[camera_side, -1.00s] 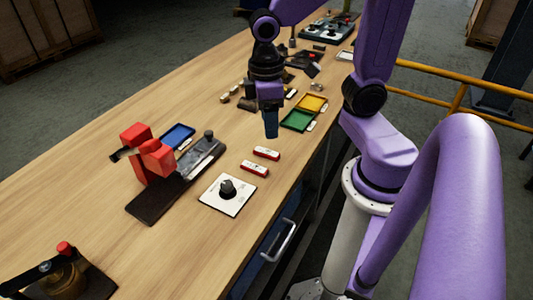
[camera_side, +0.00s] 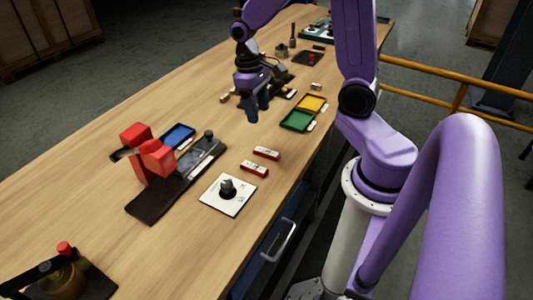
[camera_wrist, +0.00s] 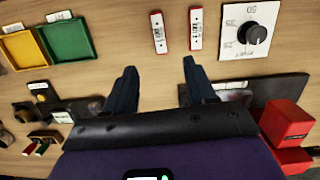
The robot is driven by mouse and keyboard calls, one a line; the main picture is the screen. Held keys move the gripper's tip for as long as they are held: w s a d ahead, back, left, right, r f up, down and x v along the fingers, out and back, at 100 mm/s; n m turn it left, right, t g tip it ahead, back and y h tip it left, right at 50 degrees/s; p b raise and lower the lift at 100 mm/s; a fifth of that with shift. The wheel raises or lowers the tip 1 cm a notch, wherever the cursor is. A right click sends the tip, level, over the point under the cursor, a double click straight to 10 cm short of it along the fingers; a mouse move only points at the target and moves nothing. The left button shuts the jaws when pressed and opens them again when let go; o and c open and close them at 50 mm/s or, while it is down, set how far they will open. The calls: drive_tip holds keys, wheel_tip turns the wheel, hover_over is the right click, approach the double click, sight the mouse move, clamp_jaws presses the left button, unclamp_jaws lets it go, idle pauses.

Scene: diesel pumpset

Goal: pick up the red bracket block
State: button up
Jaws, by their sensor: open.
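The red bracket block (camera_side: 157,160) shows in the side view as bulky red pieces at the left end of a dark fixture plate, with a dark bar sticking out to the left. In the wrist view, red block parts (camera_wrist: 285,125) are at the right edge, partly cut off. My gripper (camera_side: 257,112) is above the middle of the table, to the right of and beyond the red block, well apart from it. In the wrist view its two dark fingers (camera_wrist: 160,68) are spread, with only bare wood between the tips.
Two red-and-white labelled pieces (camera_side: 266,153) and a white dial plate (camera_side: 228,195) lie near the front edge. Green (camera_side: 297,120), yellow (camera_side: 312,103) and blue (camera_side: 178,135) trays are nearby. A clamp-like device (camera_side: 62,275) stands at lower left. Bare wood lies left of the fixture.

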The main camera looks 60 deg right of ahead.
sight(266, 151)
drive_tip(key=f, duration=0.4)
drive_tip(key=s+f, duration=0.1)
drive_tip(key=f, duration=0.3)
drive_tip(key=s+f, duration=0.1)
drive_tip(key=f, duration=0.4)
drive_tip(key=shift+s+d, duration=0.1)
drive_tip(key=shift+c, duration=0.3)
clamp_jaws()
